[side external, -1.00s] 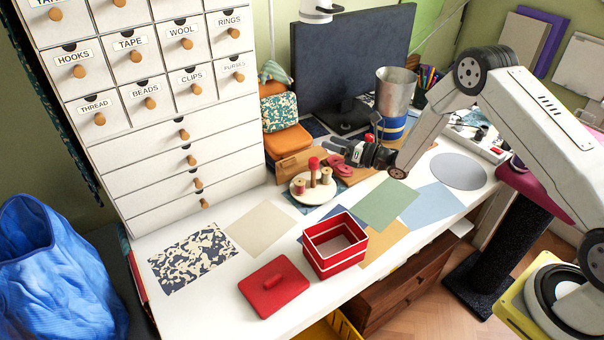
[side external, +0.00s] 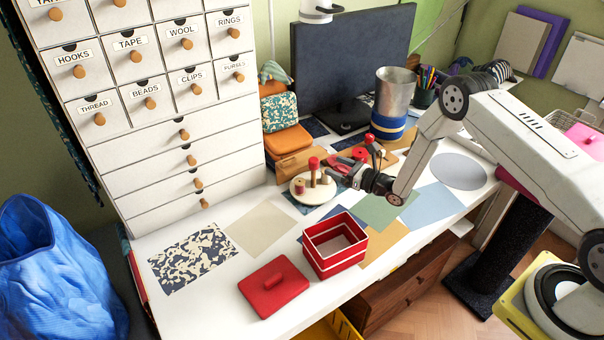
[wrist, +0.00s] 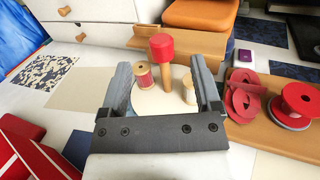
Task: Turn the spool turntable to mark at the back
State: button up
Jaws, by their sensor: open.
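The spool turntable (side external: 312,196) is a round cream disc on the white desk. A wooden post with a red knob (wrist: 162,47) rises from it. A spool with red thread (wrist: 143,76) stands left of the post in the wrist view, and a pale wooden peg or spool (wrist: 189,90) stands to its right. I cannot make out a mark on the disc. My gripper (wrist: 161,66) is open, with its fingers apart on either side of the post and spools in the wrist view. In the side view, it is low at the turntable's right. Contact is unclear.
A red open box (side external: 336,246) and its red lid (side external: 273,288) lie in front. A wooden board (wrist: 264,120) with red spools is close on the right in the wrist view. White drawers (side external: 190,150) stand behind left. Flat sheets cover the desk's middle.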

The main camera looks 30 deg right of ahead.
aim_at(318, 165)
notch_tip(318, 165, down, 2)
jog(key=shift+f, duration=0.15)
jog(key=shift+x, duration=3.85)
grip_shut()
